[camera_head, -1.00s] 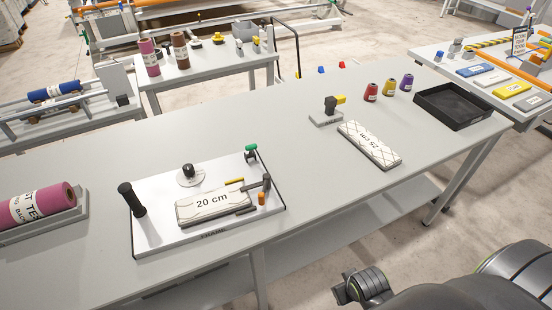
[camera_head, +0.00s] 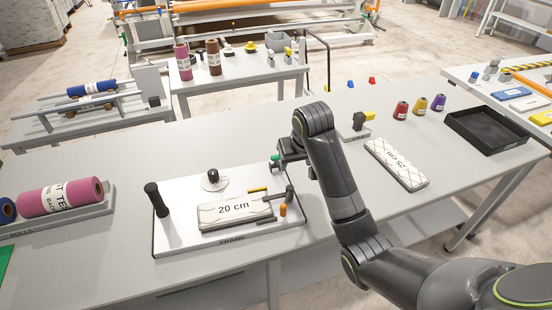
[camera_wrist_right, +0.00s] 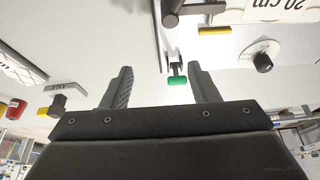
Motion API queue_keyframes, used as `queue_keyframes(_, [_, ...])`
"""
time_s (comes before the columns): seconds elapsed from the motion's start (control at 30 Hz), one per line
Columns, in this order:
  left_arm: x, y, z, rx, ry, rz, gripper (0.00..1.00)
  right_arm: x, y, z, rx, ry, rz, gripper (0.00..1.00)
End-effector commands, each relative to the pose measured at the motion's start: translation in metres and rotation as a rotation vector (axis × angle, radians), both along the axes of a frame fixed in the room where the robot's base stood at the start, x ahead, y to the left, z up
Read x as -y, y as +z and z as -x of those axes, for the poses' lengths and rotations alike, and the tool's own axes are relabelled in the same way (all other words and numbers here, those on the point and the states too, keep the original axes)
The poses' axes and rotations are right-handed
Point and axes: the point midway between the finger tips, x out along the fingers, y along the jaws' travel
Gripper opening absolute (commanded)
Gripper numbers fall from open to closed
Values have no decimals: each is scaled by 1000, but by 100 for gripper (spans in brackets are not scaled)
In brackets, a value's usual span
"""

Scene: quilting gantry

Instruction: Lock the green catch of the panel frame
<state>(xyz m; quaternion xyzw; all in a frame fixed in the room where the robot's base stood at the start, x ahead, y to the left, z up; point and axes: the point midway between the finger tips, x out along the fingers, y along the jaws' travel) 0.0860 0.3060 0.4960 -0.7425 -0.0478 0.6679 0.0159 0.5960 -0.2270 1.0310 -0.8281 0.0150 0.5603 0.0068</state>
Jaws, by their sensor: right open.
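The panel frame (camera_head: 172,233) is a white board on the grey table, with a "20 cm" panel (camera_head: 234,209) lying on it. The green catch (camera_head: 275,163) sits at the frame's far right corner, partly hidden by my right gripper in the head view. In the right wrist view the green catch (camera_wrist_right: 178,80) shows between the fingers, nearer the right-hand finger, with no contact visible. My right gripper (camera_wrist_right: 160,80) is open and empty; in the head view it (camera_head: 281,160) is beside the catch. My left gripper is not in view.
A black upright handle (camera_head: 157,200) and a round black knob (camera_head: 213,176) stand on the frame. An orange peg (camera_head: 283,210) is at its right side. A "25 cm" panel (camera_head: 397,163) and a black tray (camera_head: 490,131) lie to the right.

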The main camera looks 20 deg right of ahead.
Motion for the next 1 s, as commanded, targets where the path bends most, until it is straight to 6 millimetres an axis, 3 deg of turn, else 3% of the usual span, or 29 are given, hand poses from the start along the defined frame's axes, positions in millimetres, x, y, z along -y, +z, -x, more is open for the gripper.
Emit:
queue_keyframes(0.03, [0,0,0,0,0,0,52,-6,20,-15,8,3,-1,55])
queue_keyframes(0.2, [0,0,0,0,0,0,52,-19,60,-39,10,6,-4,55])
queue_keyframes(0.37, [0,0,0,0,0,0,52,-23,74,-47,9,6,-6,55])
queue_keyframes(0.57, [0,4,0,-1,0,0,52,-23,54,-54,4,5,-5,55])
queue_keyframes(1.0, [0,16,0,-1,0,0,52,-22,-26,-87,4,6,-5,55])
